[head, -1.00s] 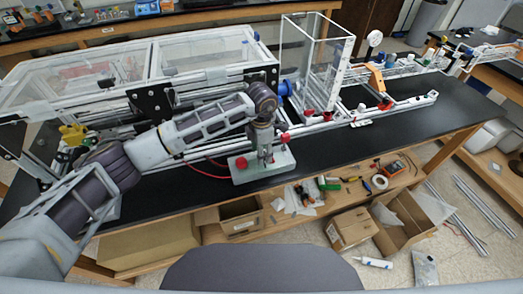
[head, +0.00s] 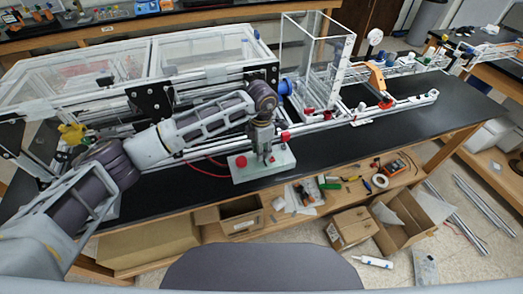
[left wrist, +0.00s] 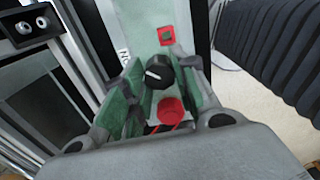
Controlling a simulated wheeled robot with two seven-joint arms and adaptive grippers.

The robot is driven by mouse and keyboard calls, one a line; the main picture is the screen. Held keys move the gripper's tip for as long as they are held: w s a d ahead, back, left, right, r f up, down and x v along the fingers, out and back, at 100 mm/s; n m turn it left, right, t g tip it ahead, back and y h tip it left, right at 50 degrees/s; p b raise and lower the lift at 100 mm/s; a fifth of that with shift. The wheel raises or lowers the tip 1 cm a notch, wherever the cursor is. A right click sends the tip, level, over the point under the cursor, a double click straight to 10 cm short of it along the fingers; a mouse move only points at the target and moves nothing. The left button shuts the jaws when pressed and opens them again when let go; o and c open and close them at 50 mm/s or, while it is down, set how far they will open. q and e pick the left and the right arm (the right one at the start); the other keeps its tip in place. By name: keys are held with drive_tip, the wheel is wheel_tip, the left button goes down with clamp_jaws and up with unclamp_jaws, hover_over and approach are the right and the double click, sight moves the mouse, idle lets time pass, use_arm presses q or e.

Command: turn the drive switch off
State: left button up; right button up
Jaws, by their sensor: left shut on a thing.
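The drive switch is a black rotary knob (left wrist: 158,72) with a white pointer mark on a pale control panel (head: 245,174) near the bench's front edge. My left gripper (head: 265,158) reaches down onto the panel from above. In the left wrist view its green-padded fingers (left wrist: 160,76) are shut on the knob, one on each side. The white mark points up and to the left in that view. A red button (left wrist: 170,109) lies on the near side of the knob and a red square part (left wrist: 167,36) on the far side. In the head view the gripper hides the knob.
A clear-walled enclosure (head: 200,58) in an extrusion frame stands behind my left arm. A clear box (head: 315,65) and a rail with blue and red parts stand to the right. A red cable (head: 205,173) runs left from the panel. The black bench top is bare to the panel's right.

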use_arm(q)
drive_tip(key=n+b, duration=0.3)
drive_tip(key=n, duration=0.1)
drive_tip(key=shift+c, duration=0.2)
drive_tip(key=n+b, duration=0.3)
drive_tip(key=n, duration=0.2)
drive_tip(key=shift+n, duration=0.4)
drive_tip(key=shift+n+b, duration=0.6)
drive_tip(key=shift+n, duration=0.1)
drive_tip(key=shift+n+b, duration=0.55)
drive_tip(key=shift+n, duration=0.55)
drive_tip(key=n+b, duration=0.1)
drive_tip(key=n, duration=0.2)
drive_tip(key=shift+n, duration=0.5)
drive_tip(key=o, duration=1.1)
drive_tip(key=shift+c, duration=0.2)
drive_tip(key=shift+r, duration=1)
wheel_tip(320, 180, up, 10)
use_arm(e)
drive_tip(key=w+d+f, duration=0.2)
drive_tip(key=d+f, duration=0.2)
drive_tip(key=f, duration=0.6)
drive_tip(key=shift+d, duration=0.35)
